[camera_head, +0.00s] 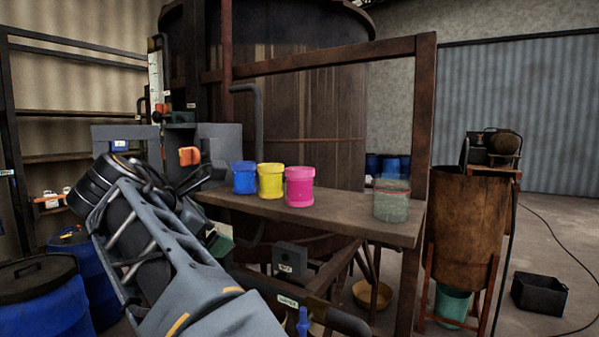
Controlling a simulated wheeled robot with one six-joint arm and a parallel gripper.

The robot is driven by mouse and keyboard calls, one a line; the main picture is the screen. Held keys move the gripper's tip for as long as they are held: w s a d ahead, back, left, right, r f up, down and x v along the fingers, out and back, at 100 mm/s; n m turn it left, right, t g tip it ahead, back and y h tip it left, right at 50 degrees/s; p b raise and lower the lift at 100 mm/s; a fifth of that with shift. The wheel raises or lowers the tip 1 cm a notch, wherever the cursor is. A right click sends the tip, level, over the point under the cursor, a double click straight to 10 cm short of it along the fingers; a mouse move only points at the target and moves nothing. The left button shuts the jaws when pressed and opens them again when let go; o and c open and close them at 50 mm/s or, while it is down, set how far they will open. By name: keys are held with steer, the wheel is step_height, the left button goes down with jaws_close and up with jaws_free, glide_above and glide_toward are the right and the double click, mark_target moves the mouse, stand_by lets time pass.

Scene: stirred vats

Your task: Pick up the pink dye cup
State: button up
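The pink dye cup (299,188) stands upright on a wooden shelf (335,210) in front of a large brown vat. A yellow cup (271,182) and a blue cup (244,178) stand in a row to its left. My arm reaches up from the bottom of the picture, on the left. My gripper (203,178) is at the left end of the shelf, left of the blue cup and apart from the pink one. Its fingers are small and dark, partly hidden by the wrist, and I cannot tell whether they are open.
A greenish see-through jar (391,201) stands at the shelf's right end, beside a wooden post (423,130). An orange-handled part (189,156) is behind my gripper. Bare shelf lies between the pink cup and the jar. Blue barrels (45,305) stand at lower left.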

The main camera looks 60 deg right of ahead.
mark_target(289, 174)
steer(key=s+d+r+n+g+h+p, duration=0.1)
steer(key=s+r+g, duration=0.1)
steer(key=r, duration=0.4)
steer(key=s+d+r+g+h+p, duration=0.1)
steer(key=s+d+r+g, duration=0.15)
steer(key=r, duration=0.35)
steer(key=s+d, duration=0.1)
steer(key=d, duration=0.1)
steer(key=s+d+f, duration=0.1)
steer(key=d, duration=0.1)
steer(key=s+d, duration=0.1)
steer(key=d, duration=0.1)
steer(key=shift+f+b, duration=0.25)
steer(key=shift+b, duration=0.05)
steer(key=shift+p+x, duration=0.4)
steer(key=shift+x, duration=2.75)
steer(key=shift+s, duration=0.2)
steer(key=shift+c, duration=0.3)
steer(key=c, duration=1)
